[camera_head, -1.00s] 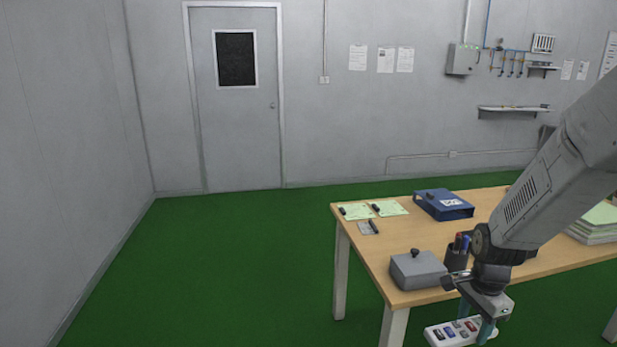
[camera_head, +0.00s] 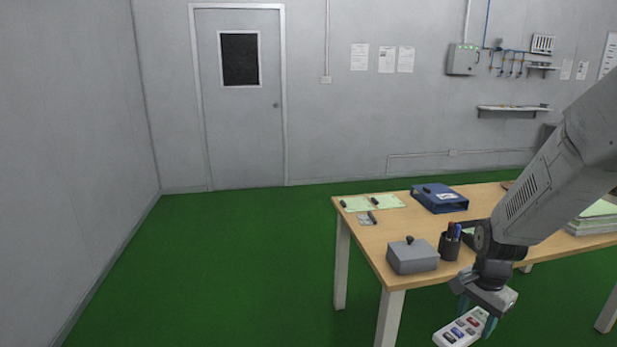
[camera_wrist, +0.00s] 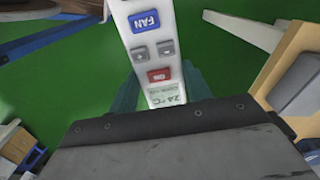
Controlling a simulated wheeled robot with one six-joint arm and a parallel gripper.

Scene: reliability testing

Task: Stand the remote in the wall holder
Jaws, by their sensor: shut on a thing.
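The remote (camera_head: 462,328) is white with blue, red and grey buttons. My gripper (camera_head: 474,312) is shut on it and holds it in the air in front of the table's near edge, low at the bottom right of the head view. In the wrist view the remote (camera_wrist: 150,50) runs up from between the teal fingers, with a blue FAN button, a red ON button and a small display reading 24 °C near the fingers. Its far end is cut off by the top edge. I cannot make out a wall holder in these frames.
Beyond are a door (camera_head: 240,110), a wall shelf (camera_head: 515,108) and a control box (camera_head: 463,60). Green floor at left is clear.

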